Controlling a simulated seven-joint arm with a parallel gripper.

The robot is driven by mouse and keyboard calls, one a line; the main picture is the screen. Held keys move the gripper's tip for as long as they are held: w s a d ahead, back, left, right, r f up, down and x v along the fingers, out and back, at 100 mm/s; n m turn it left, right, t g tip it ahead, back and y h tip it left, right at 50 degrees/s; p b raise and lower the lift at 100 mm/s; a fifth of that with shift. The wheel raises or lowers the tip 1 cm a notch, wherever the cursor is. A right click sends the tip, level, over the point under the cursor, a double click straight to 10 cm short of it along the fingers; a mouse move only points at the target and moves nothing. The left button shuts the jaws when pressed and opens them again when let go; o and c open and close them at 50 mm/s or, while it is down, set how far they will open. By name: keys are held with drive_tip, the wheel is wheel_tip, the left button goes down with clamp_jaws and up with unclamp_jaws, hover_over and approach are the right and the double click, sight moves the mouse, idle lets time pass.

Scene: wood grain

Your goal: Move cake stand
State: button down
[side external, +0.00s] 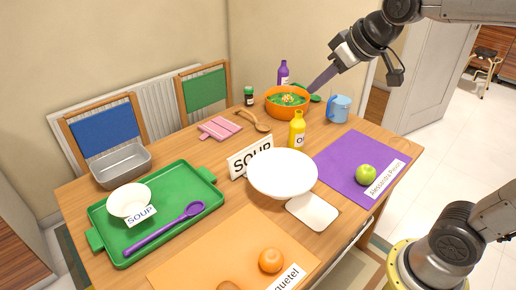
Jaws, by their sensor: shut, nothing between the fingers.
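The cake stand (282,174) appears to be the white, round, wide-topped piece near the middle of the wooden table. Its foot is mostly hidden under the top. A flat white square piece (313,212) lies at its front right; I cannot tell whether they touch. My gripper (312,88) comes in from the upper right, with its narrow fingers shut and empty. It is above the back of the table, close to the right rim of an orange pot (271,106), well apart from the cake stand.
A SOUP sign (240,164) and a yellow bottle (297,132) stand close behind the cake stand. A blue mug (339,108) stands right of the pot. A green tray (163,235) fills the left. Purple (335,160) and orange (215,255) mats have bare areas.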

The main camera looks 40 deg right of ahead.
hover_over(283, 169)
drive_tip(key=s+a, duration=0.3)
drive_tip(key=a, duration=0.1)
wheel_tip(283, 169, down, 3)
drive_tip(key=w+d+f+g, duration=0.1)
drive_tip(key=w+d+f, duration=0.1)
drive_tip(key=w+f, duration=0.4)
drive_tip(key=w+f+g, duration=0.1)
drive_tip(key=w+f, duration=0.2)
drive_tip(key=f, duration=0.5)
drive_tip(key=w+d+f+g, duration=0.1)
drive_tip(key=w+f, duration=0.1)
drive_tip(key=f, duration=0.5)
drive_tip(key=w+d+f, duration=0.1)
drive_tip(key=w+f, duration=0.2)
drive_tip(key=f, duration=0.5)
drive_tip(key=shift+w+f+m+g, duration=0.3)
drive_tip(key=shift+w+m+g, duration=0.05)
drive_tip(key=shift+m+g, duration=0.05)
drive_tip(key=shift+s, duration=0.15)
drive_tip(key=s, duration=1.2)
drive_tip(key=shift+s, duration=0.2)
